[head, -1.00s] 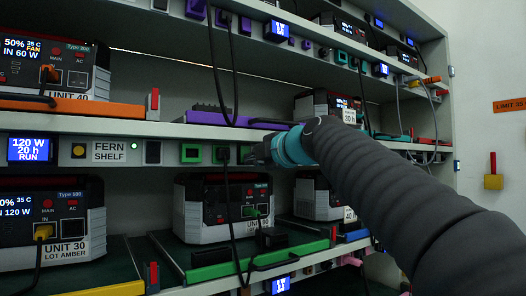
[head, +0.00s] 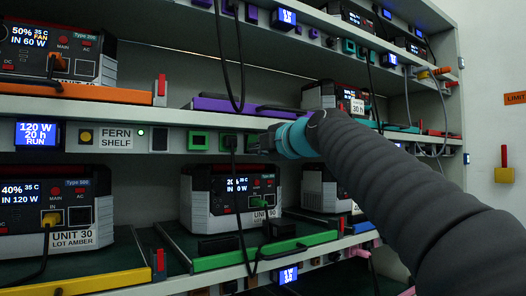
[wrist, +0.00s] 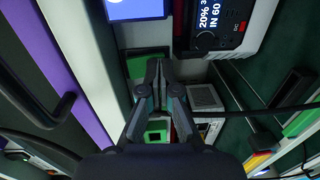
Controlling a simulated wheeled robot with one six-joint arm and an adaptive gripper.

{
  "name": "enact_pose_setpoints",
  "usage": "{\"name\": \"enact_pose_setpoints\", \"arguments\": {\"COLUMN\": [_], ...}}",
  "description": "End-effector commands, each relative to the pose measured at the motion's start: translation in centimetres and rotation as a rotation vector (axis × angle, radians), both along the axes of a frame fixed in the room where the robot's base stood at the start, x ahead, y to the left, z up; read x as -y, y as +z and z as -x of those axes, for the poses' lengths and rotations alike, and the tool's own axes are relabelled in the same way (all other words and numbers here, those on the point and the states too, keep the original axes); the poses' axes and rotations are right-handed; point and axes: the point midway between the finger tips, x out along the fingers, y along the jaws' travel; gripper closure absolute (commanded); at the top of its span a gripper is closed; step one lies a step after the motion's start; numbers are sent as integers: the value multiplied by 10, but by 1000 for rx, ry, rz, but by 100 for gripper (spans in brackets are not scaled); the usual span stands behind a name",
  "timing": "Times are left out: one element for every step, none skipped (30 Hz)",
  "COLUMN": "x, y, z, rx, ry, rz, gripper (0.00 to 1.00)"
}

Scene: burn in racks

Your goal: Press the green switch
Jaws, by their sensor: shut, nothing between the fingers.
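Green-framed fittings sit in a row on the front edge of the middle shelf. The left one (head: 199,140) is clear to see in the head view. Another (head: 230,140) has a black cable in front of it, and one more is partly hidden by my gripper. I cannot tell for sure which is a switch and which a socket. My gripper (head: 266,141) is shut and empty, just right of these fittings in the head view. In the wrist view its fingers (wrist: 156,66) point at the shelf edge, with a green-framed square (wrist: 158,130) showing between them. Contact cannot be told.
A FERN SHELF label (head: 116,138), a yellow button (head: 86,136) and a blue display (head: 37,134) sit further left. A black cable (head: 240,195) hangs beside my gripper. A unit with a green tray (head: 220,259) stands below; a purple tray (head: 225,104) lies above.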

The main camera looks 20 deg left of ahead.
Motion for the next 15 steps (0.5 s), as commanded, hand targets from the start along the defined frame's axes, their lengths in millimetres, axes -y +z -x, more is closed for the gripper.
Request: {"name": "enact_pose_setpoints", "arguments": {"x": [2,4,8,11,14,18,22,26,31,36,42,49,54,59,66], "y": [-2,-3,-4,-5,-7,-8,-9,-11,-13,-13,-11,-11,-12,-13,-14], "z": [1,1,3,4,6,8,10,12,16,19,24,29,33,37,42], "rx": [1,1,1,1,1,3,4,3,3,3,2,1,2,3,3], "ry": [-1,-2,-3,-4,-4,-5,-5,-4,-4,-5,-5,-4,-4,-5,-6], "rz": [-1,-1,-1,-1,-1,-2,-2,-2,-2,-2,-1,-1,-2,-2,-1], "gripper": [100,100,100,100,100,100,100,100,100,100,100,100,100,100,100]}}
